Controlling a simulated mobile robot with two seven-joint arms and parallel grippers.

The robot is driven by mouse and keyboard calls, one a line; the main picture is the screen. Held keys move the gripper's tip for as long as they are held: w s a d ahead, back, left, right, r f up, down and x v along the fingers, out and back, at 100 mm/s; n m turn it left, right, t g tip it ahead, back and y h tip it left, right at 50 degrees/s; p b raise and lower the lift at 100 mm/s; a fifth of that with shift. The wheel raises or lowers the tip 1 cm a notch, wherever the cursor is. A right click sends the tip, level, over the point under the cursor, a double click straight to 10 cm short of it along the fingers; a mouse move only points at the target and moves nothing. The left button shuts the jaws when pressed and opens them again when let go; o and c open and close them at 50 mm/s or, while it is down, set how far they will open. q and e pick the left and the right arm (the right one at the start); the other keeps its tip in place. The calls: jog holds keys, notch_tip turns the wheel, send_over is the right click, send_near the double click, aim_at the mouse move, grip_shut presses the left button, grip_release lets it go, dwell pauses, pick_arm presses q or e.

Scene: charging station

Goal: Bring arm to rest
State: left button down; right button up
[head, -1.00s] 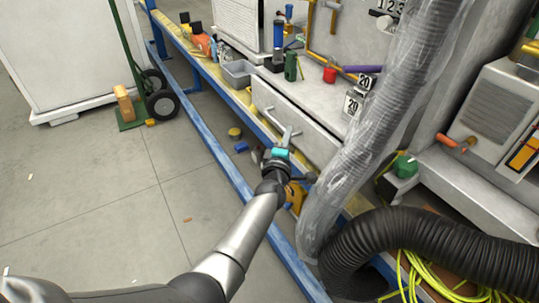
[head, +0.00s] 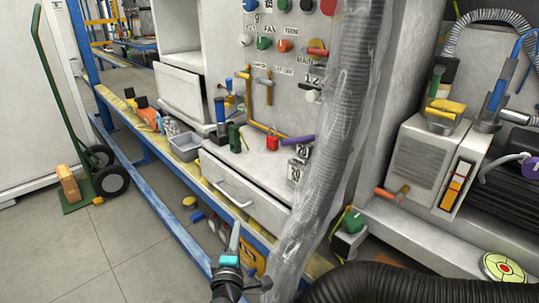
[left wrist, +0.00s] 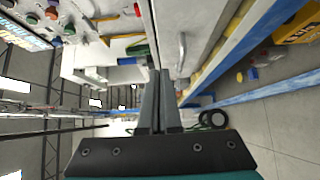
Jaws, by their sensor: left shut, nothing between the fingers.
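My left gripper (head: 235,238) shows at the bottom of the head view, fingers pointing up and away, in front of the workbench. Its two grey fingers (left wrist: 158,100) are together in the left wrist view, with nothing between them. A white drawer (head: 255,207) with a bar handle (head: 233,189) is behind the gripper in the head view. The handle (left wrist: 181,52) also shows in the left wrist view, apart from the fingers. Most of my left arm is below the head picture. My right arm is not in view.
A large ribbed hose (head: 325,150) hangs right of the gripper, and a black hose (head: 400,285) lies below it. A blue rail (head: 150,190) runs along the bench front. A green hand truck (head: 75,150) stands left. The floor (head: 80,255) between is mostly clear.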

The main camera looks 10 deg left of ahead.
pick_arm(q)
jog(key=s+d+f+m+g+h, duration=0.1)
jog(key=s+f+m+g+h, duration=0.1)
jog(key=s+f+m+g, duration=0.6)
jog(key=s+d+f+m+g+h, duration=0.15)
jog(key=s+f+m+g, duration=0.25)
jog(key=s+f+m, duration=0.8)
jog(key=s+a+r+g+p, duration=0.1)
jog(key=s+a+r+p, duration=0.1)
jog(key=s+p, duration=0.7)
jog(key=s+a+r+g+y+p, duration=0.1)
jog(key=s+a+r+g+p, duration=0.1)
jog(key=s+p, duration=0.7)
jog(key=s+a+r+m+g+y+p, duration=0.1)
jog(key=s+a+r+g+p, duration=0.1)
jog(key=s+p, duration=0.7)
jog(key=s+a+r, duration=0.1)
jog(key=s, duration=0.1)
jog(key=shift+s+a+r, duration=0.2)
jog(key=shift+s+r, duration=0.2)
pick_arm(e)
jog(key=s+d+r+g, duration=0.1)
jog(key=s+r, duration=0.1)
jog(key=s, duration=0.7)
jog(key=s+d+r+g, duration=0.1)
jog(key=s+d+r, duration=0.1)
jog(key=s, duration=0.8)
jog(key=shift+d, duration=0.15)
